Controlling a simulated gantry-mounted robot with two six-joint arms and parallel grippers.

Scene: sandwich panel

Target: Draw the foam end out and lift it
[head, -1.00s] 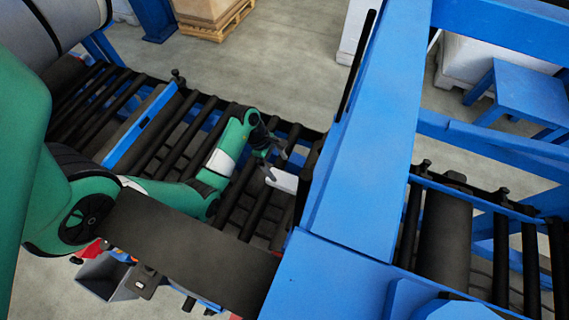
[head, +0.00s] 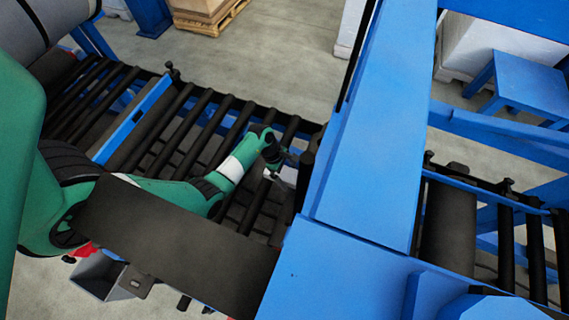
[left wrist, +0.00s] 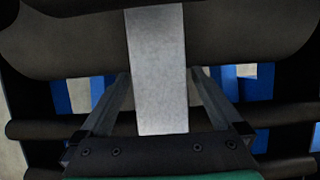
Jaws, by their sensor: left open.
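The foam end (left wrist: 158,50) is a pale grey-white strip. In the left wrist view it comes from the dark roller at the top down between my fingers. In the head view a small white piece of it (head: 289,176) shows beside the blue frame, partly hidden by my gripper. My left gripper (head: 281,164) is at the foam end, above the conveyor rollers. In the left wrist view its fingers (left wrist: 160,80) are open, one on each side of the strip, with a gap on both sides. My right gripper is not in view.
A large blue frame (head: 370,130) stands close to the right of my left gripper. Black conveyor rollers (head: 180,135) lie below and to the left, with a blue crossbar (head: 133,118). A dark flat plate (head: 175,235) is at the front. Open floor (head: 250,60) lies behind.

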